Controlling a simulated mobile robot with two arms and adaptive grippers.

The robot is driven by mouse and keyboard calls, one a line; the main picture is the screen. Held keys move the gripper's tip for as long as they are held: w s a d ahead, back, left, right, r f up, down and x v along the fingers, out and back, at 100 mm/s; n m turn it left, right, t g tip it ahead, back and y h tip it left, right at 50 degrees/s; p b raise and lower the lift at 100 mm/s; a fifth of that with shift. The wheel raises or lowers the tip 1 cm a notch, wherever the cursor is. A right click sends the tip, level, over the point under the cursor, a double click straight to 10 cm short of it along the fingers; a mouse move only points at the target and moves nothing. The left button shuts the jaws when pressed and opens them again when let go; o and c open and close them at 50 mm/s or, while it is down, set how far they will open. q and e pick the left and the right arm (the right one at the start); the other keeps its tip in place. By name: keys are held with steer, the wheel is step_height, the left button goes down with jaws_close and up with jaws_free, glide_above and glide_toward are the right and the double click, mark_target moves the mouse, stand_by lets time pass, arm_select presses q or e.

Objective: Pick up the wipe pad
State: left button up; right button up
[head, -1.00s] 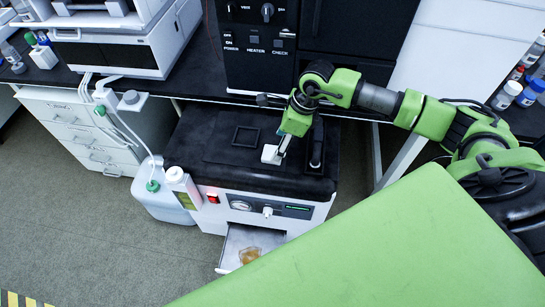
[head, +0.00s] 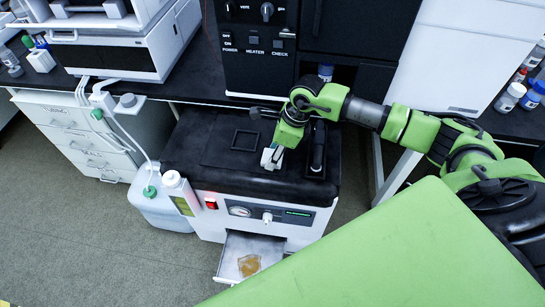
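The wipe pad (head: 267,161) is a small white piece on the black top of the low instrument, right of a square black frame. My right gripper (head: 275,154) points down at it, with its fingertips at or against the pad. The fingers and pad blend together, so I cannot tell whether the fingers are closed on it or whether it is lifted. My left gripper is not in view.
A black handle-like part (head: 318,150) stands just right of my gripper. The square frame (head: 245,140) lies to its left. A white bottle (head: 178,190) stands at the instrument's left side. An open drawer (head: 232,261) below holds an amber stain.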

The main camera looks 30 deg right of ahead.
mark_target(268, 157)
steer(key=shift+r, duration=0.35)
steer(key=r+p, duration=0.3)
steer(key=shift+s+a+r, duration=0.15)
steer(key=shift+s+r, duration=0.05)
steer(key=shift+r, duration=0.1)
steer(key=s+a+r+p, duration=0.6)
steer(key=s+a+r, duration=0.2)
steer(key=s, duration=0.3)
steer(key=shift+r, duration=0.3)
steer(key=shift+o, duration=0.5)
steer(key=shift+w, duration=0.1)
steer(key=shift+c, duration=1.3)
